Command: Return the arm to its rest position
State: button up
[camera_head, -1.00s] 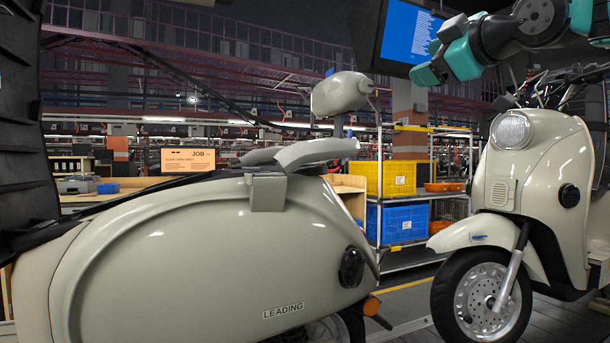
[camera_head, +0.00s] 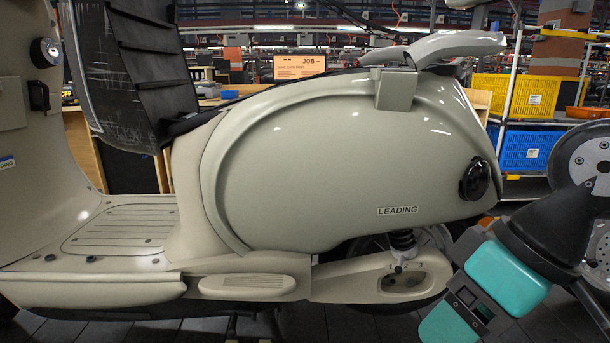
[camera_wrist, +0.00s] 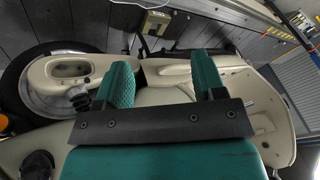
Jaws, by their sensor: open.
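My gripper (camera_wrist: 163,66) is open in the wrist view, its two teal fingers apart with nothing held between them. In the head view my teal and black arm end (camera_head: 470,300) hangs at the lower right, in front of the rear lower part of the cream scooter (camera_head: 330,170) marked LEADING. Its fingertips are partly cut off by the bottom edge there. My dark arm link reaches in from the right edge.
Blue (camera_head: 525,150) and yellow (camera_head: 515,95) crates stand on a rack at the back right. Dark floor (camera_head: 300,325) shows below the scooter. In the wrist view a small beige box (camera_wrist: 155,22) sits near the top.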

jog(key=s+f+g, duration=0.2)
jog(key=s+f, duration=0.1)
jog(key=s, duration=0.1)
notch_tip(320, 180, up, 21)
jog(key=p, duration=2)
jog(key=shift+w+t+h, duration=0.2)
jog(key=shift+t+h, duration=0.1)
